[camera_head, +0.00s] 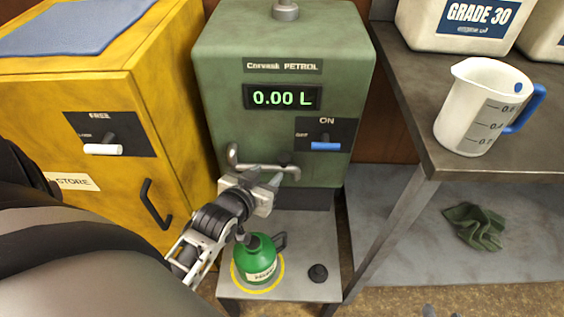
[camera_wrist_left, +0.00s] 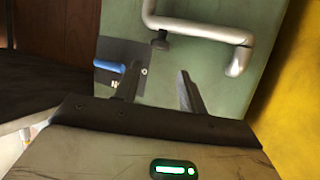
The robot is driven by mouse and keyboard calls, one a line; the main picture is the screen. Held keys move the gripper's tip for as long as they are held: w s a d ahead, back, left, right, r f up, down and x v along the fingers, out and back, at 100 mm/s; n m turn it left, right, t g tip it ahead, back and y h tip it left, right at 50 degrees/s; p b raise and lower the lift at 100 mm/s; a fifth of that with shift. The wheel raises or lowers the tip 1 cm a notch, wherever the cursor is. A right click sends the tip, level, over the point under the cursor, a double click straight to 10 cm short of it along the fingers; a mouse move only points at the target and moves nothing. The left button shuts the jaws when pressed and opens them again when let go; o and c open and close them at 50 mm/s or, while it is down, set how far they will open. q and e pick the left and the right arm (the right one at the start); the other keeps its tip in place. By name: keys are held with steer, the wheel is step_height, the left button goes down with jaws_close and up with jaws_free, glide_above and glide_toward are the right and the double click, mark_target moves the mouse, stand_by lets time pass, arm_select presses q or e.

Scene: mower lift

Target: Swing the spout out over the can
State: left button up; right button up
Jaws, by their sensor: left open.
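The spout (camera_head: 240,165) is a bent grey metal pipe on the front of the green petrol pump (camera_head: 225,85). It lies across the pump face and also shows in the left wrist view (camera_wrist_left: 205,30). A small dark knob (camera_wrist_left: 160,43) sits by the pipe. My left gripper (camera_head: 270,178) is open at the pump front, close to the spout. In the left wrist view its two fingers (camera_wrist_left: 158,82) are apart with nothing between them. The green can (camera_head: 262,262) stands upright on the low shelf inside a yellow ring, below the gripper.
A black cap (camera_head: 318,272) lies right of the can. A yellow cabinet (camera_head: 170,80) stands left. A bench (camera_head: 425,130) with a measuring jug (camera_head: 470,115) stands right.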

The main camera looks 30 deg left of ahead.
mark_target(283, 159)
arm_select(q)
steer(key=b+x, duration=0.1)
steer(key=x, duration=0.7)
steer(key=shift+w+f+b, duration=0.15)
steer(key=shift+f+b, duration=0.05)
steer(key=shift+b, duration=0.1)
steer(key=shift+w+f, duration=0.15)
steer(key=shift+w, duration=0.45)
arm_select(e)
steer(key=shift+s+f, duration=0.1)
steer(key=shift+f, duration=0.35)
